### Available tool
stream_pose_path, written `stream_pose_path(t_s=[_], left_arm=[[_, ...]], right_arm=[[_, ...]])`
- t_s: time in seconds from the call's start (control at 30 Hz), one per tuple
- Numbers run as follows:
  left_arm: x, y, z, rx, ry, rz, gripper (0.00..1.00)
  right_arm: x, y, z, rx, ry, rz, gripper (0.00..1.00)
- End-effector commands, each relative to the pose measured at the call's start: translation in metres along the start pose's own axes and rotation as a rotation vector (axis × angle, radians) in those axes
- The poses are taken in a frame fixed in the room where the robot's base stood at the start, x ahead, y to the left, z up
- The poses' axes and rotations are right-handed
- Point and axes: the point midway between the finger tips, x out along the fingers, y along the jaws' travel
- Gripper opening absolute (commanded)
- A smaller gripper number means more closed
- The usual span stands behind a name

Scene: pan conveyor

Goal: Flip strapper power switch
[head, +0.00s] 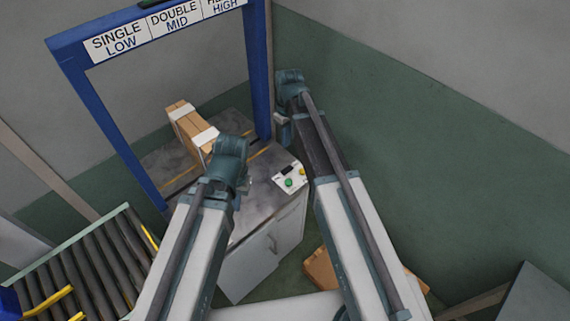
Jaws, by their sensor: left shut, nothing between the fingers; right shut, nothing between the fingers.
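The strapper is a cabinet (262,262) with a grey metal top and a blue arch (100,120) over it. A white control panel (280,182) sits at the top's right corner, with a green button (289,183), a yellow button (302,171) and small dark marks. I cannot make out which part is the power switch. My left gripper (246,186) is shut and empty, above the top, just left of the panel. My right gripper (281,120) is shut and empty, beside the arch's right post, beyond the panel in the picture.
A cardboard box (190,128) with white straps stands under the arch. A roller conveyor (75,262) with yellow parts lies at lower left. Another cardboard box (320,270) is on the floor behind my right arm. A green and grey wall (430,160) closes off the right.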

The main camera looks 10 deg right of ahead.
Motion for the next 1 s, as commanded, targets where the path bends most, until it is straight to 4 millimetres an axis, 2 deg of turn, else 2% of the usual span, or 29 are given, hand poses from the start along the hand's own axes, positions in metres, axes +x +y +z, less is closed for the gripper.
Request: stream_pose_path(t_s=[0.47, 0.67, 1.0], left_arm=[[0.007, 0.001, 0.000, 0.000, 0.000, 0.000, 0.00], [0.024, 0.002, -0.001, 0.000, 0.000, 0.000, 0.00], [0.070, 0.007, -0.004, 0.000, 0.000, 0.000, 0.00]], right_arm=[[0.007, -0.001, 0.001, 0.001, 0.000, 0.000, 0.00], [0.024, 0.000, 0.001, 0.002, 0.000, 0.000, 0.00], [0.070, 0.000, 0.001, 0.002, 0.000, 0.000, 0.00]])
